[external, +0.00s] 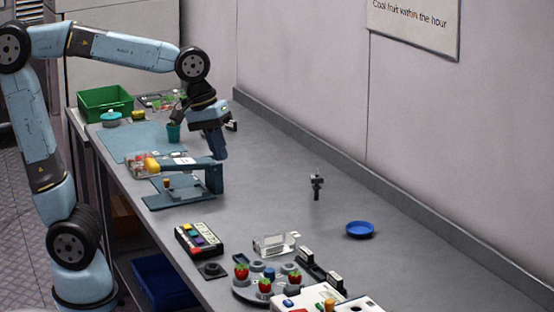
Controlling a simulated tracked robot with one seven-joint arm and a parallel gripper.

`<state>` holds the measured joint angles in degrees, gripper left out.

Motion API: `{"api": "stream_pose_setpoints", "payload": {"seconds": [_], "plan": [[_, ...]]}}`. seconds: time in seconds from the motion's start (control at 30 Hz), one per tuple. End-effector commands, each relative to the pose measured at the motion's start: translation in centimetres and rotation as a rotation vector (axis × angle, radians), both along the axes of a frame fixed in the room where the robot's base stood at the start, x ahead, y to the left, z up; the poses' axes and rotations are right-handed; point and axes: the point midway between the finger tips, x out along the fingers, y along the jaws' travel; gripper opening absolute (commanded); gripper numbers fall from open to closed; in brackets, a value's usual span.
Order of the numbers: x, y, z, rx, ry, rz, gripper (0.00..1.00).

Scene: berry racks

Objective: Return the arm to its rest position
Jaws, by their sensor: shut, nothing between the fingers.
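My arm rises from its base at the lower left of the external view, bends over at the top and reaches across the table's far part. My gripper (221,152) hangs at the end of the arm, pointing down. It is shut, with nothing seen in it. Its tips appear just above or behind a blue stand (213,180); I cannot tell whether they touch it. A teal cup (173,132) stands to the left of the wrist.
A green crate (105,102) stands at the far left. A button box (198,240), a round holder with strawberries (240,288) and a blue dish (360,230) are nearer. A small dark upright fixture (317,186) stands mid-table. The table's right middle is mostly clear, with a wall behind.

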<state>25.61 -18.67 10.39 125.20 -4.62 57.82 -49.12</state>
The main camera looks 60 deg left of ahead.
Motion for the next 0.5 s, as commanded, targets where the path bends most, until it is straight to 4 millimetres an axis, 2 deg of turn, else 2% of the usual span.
{"api": "stream_pose_setpoints", "payload": {"seconds": [0.03, 0.2, 0.5], "plan": [[-1.1, 1.4, 0.2, 0.014, -0.034, -0.034, 0.0], [-4.7, 5.0, -0.1, 0.095, -0.142, -0.188, 0.0], [-10.6, 9.2, -1.6, 0.301, -0.281, -0.436, 0.0]]}}
